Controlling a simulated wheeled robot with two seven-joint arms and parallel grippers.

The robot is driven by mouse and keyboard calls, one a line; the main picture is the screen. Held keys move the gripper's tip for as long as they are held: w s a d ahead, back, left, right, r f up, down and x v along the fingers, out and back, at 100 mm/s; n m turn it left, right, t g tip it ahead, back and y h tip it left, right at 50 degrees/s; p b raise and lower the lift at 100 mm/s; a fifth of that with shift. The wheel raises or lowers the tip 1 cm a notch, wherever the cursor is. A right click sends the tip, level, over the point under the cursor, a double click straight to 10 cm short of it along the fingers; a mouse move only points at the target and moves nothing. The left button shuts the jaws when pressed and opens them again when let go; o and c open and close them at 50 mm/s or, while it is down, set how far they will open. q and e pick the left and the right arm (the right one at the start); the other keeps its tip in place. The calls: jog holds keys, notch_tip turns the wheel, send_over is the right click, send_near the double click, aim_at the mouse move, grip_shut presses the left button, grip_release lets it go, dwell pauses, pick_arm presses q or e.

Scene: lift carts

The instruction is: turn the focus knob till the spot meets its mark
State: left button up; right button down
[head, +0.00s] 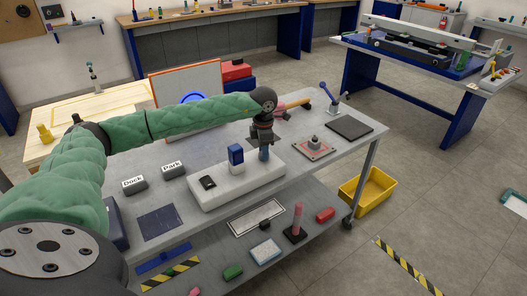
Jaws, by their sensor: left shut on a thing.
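A long pale box (237,187) lies on the upper shelf of the grey cart. It carries a blue block (236,154), a small black part (208,182) and a blue upright knob (264,154) near its right end. My left gripper (263,144) points down and is shut on the blue knob, hiding its top. A white panel with an orange frame (183,77) stands behind the cart. A blue ring (193,96) shows low on it, partly hidden by my green-sleeved arm; I cannot make out a separate spot. My right gripper is out of view.
Labelled blocks "Dock" (134,185) and "Park" (173,169) stand left of the box. A red-edged plate (313,149), dark mat (349,126) and blue-handled lever (328,96) lie right. The lower shelf holds several items. A yellow bin (365,193) is on the floor.

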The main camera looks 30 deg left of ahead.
pick_arm(q)
jog(key=shift+a+r, duration=0.1)
jog(key=o, duration=1)
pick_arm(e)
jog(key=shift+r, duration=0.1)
pick_arm(q)
notch_tip(320, 180, up, 6)
jog(key=shift+w+r+b, duration=0.1)
jog(key=shift+r+b, duration=0.1)
jog(key=shift+b, duration=0.6)
jog(key=shift+r, duration=0.65)
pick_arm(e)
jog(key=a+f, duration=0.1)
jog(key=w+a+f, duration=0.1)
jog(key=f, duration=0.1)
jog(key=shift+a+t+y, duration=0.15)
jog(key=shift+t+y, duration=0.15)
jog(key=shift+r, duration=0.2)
